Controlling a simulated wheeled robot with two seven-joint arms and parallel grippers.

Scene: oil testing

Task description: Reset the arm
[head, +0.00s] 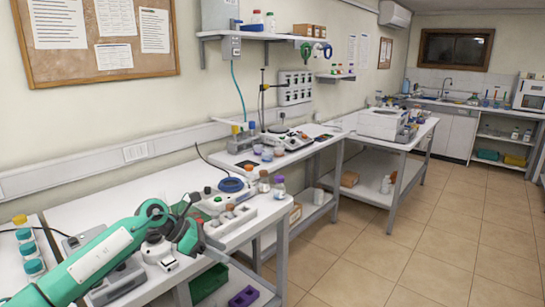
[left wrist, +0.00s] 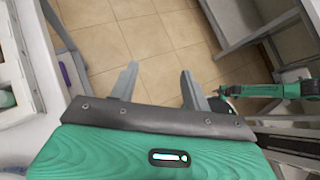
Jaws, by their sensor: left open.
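My left arm comes in from the lower left of the head view, green and grey, over the near end of the white bench (head: 130,190). Its gripper (head: 186,228) is at the bench's front edge, close to the rack of small vials (head: 230,217). In the left wrist view the left gripper (left wrist: 159,70) has its two grey fingers apart, with nothing between them but tiled floor. A green arm link (left wrist: 270,90) shows at the right of that view; I cannot tell its gripper there. My right gripper is not in the head view.
Small brown-capped and purple-capped bottles (head: 279,188) stand near a blue-ringed device (head: 231,185). A further table holds a white machine (head: 383,123). The tiled floor (head: 400,260) at the right is clear.

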